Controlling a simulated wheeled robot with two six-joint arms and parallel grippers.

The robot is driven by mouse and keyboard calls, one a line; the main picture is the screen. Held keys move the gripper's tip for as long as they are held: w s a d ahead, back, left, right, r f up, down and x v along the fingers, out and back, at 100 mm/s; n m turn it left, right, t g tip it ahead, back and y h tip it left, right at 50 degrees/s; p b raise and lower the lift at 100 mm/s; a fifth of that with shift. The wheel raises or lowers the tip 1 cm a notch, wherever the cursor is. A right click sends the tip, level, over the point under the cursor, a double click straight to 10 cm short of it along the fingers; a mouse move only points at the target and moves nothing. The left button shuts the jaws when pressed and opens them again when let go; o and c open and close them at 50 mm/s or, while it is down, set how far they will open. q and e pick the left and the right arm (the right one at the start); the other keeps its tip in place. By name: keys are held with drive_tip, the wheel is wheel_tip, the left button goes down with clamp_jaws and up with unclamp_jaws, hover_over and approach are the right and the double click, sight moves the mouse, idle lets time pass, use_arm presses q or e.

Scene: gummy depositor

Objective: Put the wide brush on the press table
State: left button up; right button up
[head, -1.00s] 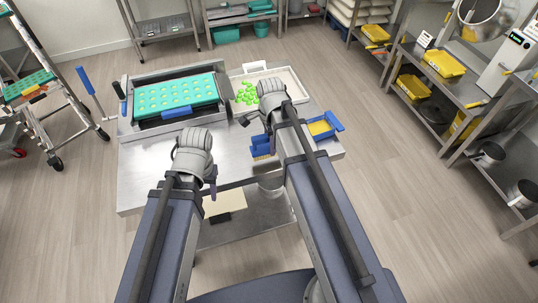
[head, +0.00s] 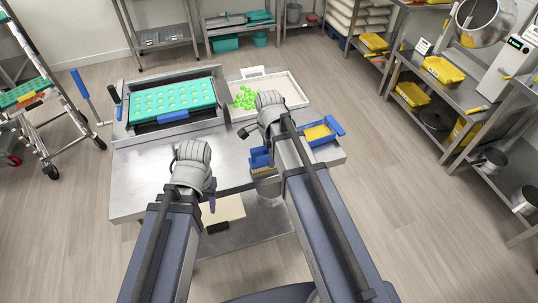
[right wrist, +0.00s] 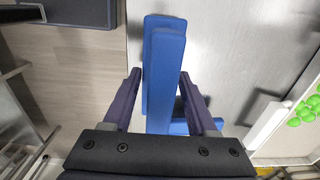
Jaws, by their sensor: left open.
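The wide brush (head: 261,158) is blue with pale bristles. It is at the front edge of the steel table (head: 150,185), below my right gripper (head: 266,143). In the right wrist view its blue body (right wrist: 163,65) lies between the two fingers of my right gripper (right wrist: 160,85), which close on its sides. The bristles are hidden there. My left gripper (head: 211,198) is open and empty at the front of the table, left of the brush. The frames do not show whether this steel table is the one called the press table.
A teal mould tray (head: 172,98) stands at the table's back left. A pale tray (head: 285,85) with green gummies (head: 245,98) is at the back right. A blue container (head: 335,125) with yellow contents sits at the right. The table's left front is clear.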

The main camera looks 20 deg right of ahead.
drive_tip(key=o, duration=0.3)
drive_tip(key=shift+o, duration=0.2)
wheel_tip(320, 180, up, 12)
drive_tip(key=p, duration=1.2)
drive_tip(key=shift+r, duration=0.25)
drive_tip(key=shift+s+a+f+n, duration=0.1)
drive_tip(key=shift+s+a+n, duration=0.1)
drive_tip(key=shift+a+n, duration=0.1)
drive_tip(key=s+a+n+h, duration=0.1)
drive_tip(key=s+a+n, duration=0.9)
drive_tip(key=n, duration=1)
drive_tip(key=shift+s+a+n, duration=0.25)
drive_tip(key=shift+s+n, duration=0.15)
drive_tip(key=shift+s, duration=0.85)
